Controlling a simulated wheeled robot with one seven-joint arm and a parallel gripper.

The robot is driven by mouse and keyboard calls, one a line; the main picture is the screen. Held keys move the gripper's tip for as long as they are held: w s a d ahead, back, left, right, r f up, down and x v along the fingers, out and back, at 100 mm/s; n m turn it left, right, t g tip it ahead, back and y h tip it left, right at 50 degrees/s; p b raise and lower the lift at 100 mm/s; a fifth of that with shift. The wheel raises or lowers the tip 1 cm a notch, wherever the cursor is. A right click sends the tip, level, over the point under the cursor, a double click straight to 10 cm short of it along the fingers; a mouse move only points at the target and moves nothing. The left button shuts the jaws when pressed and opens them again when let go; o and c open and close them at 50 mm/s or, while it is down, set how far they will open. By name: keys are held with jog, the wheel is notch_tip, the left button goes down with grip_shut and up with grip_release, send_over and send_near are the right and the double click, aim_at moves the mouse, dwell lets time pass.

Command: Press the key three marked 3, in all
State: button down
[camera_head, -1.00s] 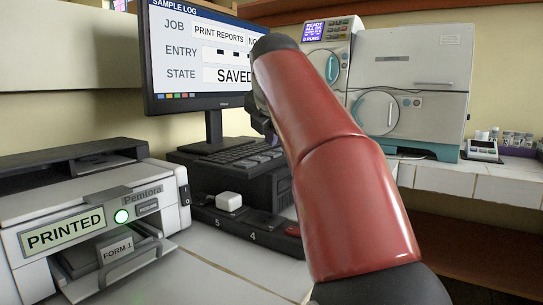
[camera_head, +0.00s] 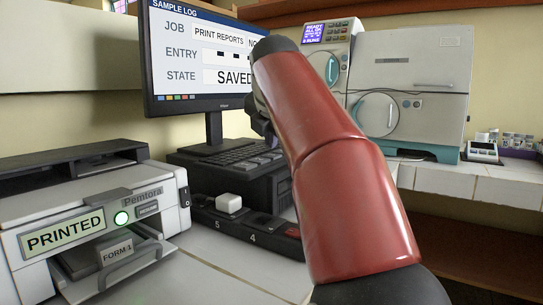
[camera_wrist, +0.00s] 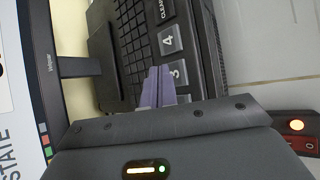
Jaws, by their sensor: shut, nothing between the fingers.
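The key marked 3 (camera_wrist: 178,73) is a grey key on the dark keyboard (camera_wrist: 130,45), partly covered by my gripper in the wrist view. My gripper (camera_wrist: 161,72) is shut and empty, its purple-grey fingertips together right beside the 3, over the keyboard. I cannot tell whether they touch the key. In the head view the keyboard (camera_head: 236,157) shows under the monitor, and my red arm hides the fingertips. The monitor (camera_head: 200,50) reads ENTRY with several dashes and STATE SAVED.
A printer (camera_head: 90,225) at left reads PRINTED, with a FORM 1 sheet in its tray. A dark power strip (camera_head: 235,229) with a white plug (camera_head: 229,203) lies in front of the keyboard. An incubator (camera_head: 412,85) stands at the back right.

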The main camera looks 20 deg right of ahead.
aim_at(271, 156)
jog(key=shift+f, duration=0.1)
dwell(0.7)
jog(key=shift+f, duration=0.35)
jog(key=shift+f+b, duration=0.35)
jog(key=shift+b, duration=0.05)
dwell(0.6)
jog(key=shift+r, duration=0.1)
jog(key=shift+r+p, duration=0.7)
jog(key=shift+p, duration=0.25)
notch_tip(271, 156, up, 3)
jog(key=p, duration=0.2)
jog(key=shift+f+p, duration=0.2)
jog(key=shift+p, duration=0.2)
jog(key=shift+r+p, duration=0.35)
jog(key=shift+r, duration=0.85)
